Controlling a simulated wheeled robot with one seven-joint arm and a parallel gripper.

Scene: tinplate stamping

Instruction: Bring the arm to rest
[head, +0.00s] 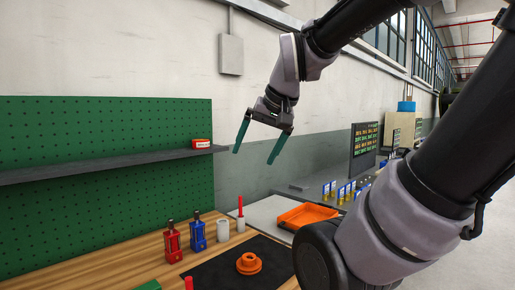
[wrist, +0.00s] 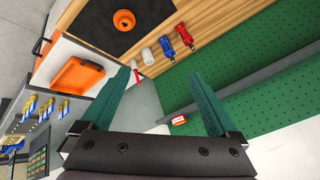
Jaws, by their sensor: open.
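My gripper (head: 258,148) hangs in the air above the workbench in the head view, at the end of my raised, bent arm. Its two green fingers are spread apart with nothing between them. In the wrist view the fingers (wrist: 160,100) also stand wide apart and empty. My gripper touches nothing, and the wall and the green pegboard (head: 100,125) are behind and to the left of it.
On the wooden bench (head: 145,254) stand a red bottle-like piece (head: 172,243), a blue one (head: 197,233), a white cylinder (head: 223,230) and an orange flanged part (head: 249,263) on a black mat. A shelf (head: 100,165) holds a small red box (head: 201,144). An orange tray (head: 306,215) lies to the right.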

